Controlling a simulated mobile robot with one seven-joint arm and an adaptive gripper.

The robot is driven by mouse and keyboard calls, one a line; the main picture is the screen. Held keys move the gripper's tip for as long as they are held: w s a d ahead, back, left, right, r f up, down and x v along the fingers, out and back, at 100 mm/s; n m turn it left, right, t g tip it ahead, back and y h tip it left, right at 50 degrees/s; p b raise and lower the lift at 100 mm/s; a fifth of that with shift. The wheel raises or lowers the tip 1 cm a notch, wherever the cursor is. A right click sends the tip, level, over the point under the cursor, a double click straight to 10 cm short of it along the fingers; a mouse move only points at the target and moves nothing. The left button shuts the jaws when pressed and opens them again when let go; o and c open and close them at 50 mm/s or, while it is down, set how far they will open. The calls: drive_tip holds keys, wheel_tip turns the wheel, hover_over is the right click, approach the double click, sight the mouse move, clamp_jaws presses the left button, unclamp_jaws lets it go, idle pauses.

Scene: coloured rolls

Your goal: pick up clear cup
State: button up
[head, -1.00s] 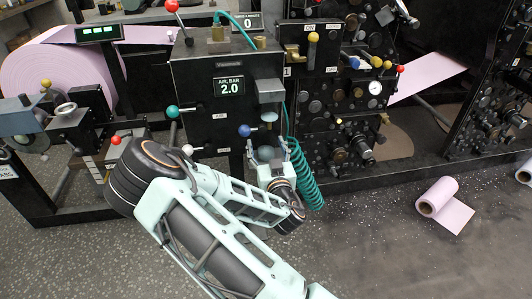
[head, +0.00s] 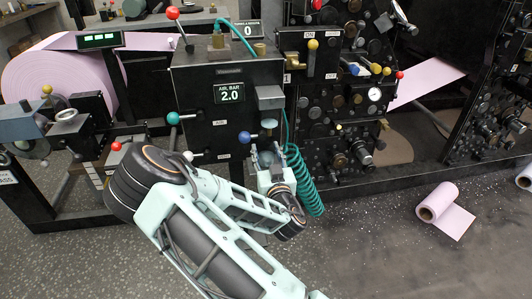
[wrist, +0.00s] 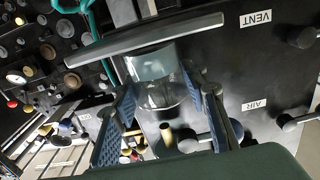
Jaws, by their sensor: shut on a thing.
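The clear cup (wrist: 160,95) is between the two blue-padded fingers of my gripper in the wrist view. It looks like a see-through bowl with a grey-green band at the top, just under a dark bar. My gripper (wrist: 165,108) is shut on it, with one finger on each side. In the head view my gripper (head: 268,160) is at the front of the black machine box, below a grey block and beside the blue knob. The cup is small and hard to make out there.
The black box (head: 195,85) bears levers and knobs close around my gripper. A teal coiled hose (head: 305,185) hangs just right of it. Valve panels (head: 340,110) stand further right. A pink roll (head: 440,205) lies on the floor, which is open at the right.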

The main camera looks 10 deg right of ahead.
drive_tip(key=shift+r+p, duration=0.7)
drive_tip(key=shift+r, duration=1)
drive_tip(key=s+p, duration=1.1)
drive_tip(key=s, duration=0.6)
drive_tip(key=shift+s, duration=0.35)
